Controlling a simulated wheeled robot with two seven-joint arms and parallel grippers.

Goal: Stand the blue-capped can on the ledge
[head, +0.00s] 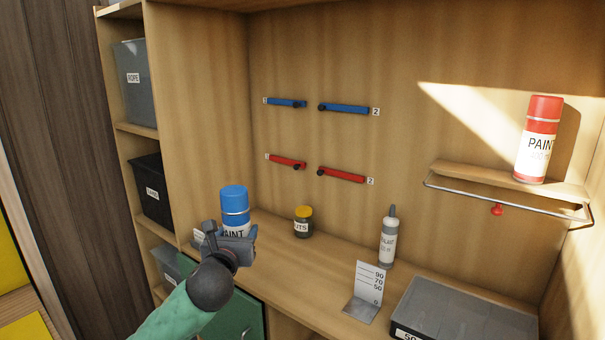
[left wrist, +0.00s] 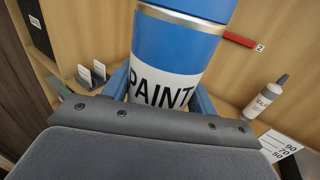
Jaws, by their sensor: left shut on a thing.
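The blue-capped can (head: 234,204) has a blue cap and a white PAINT label. My left gripper (head: 232,236) is shut on it low on its body, and the can is upright. In the left wrist view the can (left wrist: 180,55) fills the space between the blue fingers. Whether its base touches the bench is hidden by my gripper. The ledge (head: 510,182) is a wooden shelf with a wire rail on the right of the back wall. A red-capped paint can (head: 538,140) stands on it, towards its right part. My right gripper is not in view.
A jar with a yellow lid (head: 303,221), a grey bottle (head: 389,236), a height gauge (head: 364,290) and a grey box (head: 462,312) stand on the bench. Blue bars (head: 345,108) and red bars (head: 342,175) are on the back wall. The ledge's left part is clear.

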